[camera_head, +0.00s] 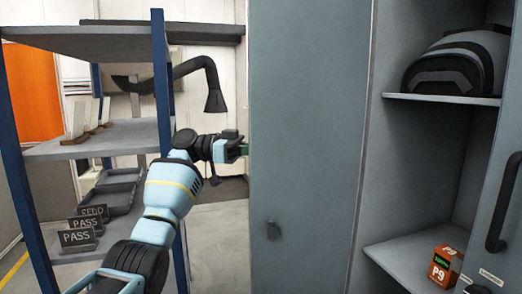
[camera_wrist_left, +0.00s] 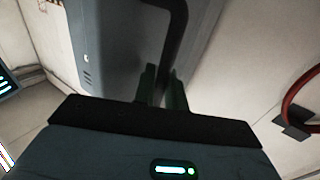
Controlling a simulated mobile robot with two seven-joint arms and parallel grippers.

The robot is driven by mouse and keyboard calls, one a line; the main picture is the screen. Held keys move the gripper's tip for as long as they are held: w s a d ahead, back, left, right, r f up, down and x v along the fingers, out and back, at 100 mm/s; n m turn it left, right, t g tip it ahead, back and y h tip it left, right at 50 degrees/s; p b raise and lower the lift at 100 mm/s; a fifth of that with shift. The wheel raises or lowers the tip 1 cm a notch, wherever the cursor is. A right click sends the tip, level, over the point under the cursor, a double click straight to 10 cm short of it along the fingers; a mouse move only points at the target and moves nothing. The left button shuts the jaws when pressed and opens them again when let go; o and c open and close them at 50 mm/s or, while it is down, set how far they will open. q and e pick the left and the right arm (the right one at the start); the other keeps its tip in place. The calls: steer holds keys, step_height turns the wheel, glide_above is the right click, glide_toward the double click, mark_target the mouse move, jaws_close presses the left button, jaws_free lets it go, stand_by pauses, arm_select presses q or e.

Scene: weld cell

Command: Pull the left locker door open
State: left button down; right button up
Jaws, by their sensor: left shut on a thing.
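The left locker door (camera_head: 305,130) is a tall grey panel that stands swung open, with the locker's inside showing to its right. In the left wrist view the green fingers (camera_wrist_left: 163,88) are shut on the dark bar handle (camera_wrist_left: 178,30) of the grey door (camera_wrist_left: 115,45). My right gripper is not in view.
Inside the locker, a dark helmet (camera_head: 460,65) rests on the upper shelf and an orange P9 box (camera_head: 446,265) on the lower one. Another door with a black handle (camera_head: 503,205) is at the right edge. A blue-posted rack (camera_head: 163,90) stands left, close beside my left arm.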

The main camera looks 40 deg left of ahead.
arm_select(q)
steer(key=c, duration=1.8)
jaws_free()
steer(key=shift+f, duration=0.1)
steer(key=b+v, duration=0.1)
steer(key=v, duration=0.6)
steer(key=shift+s+a, duration=0.1)
steer(key=shift+a, duration=0.2)
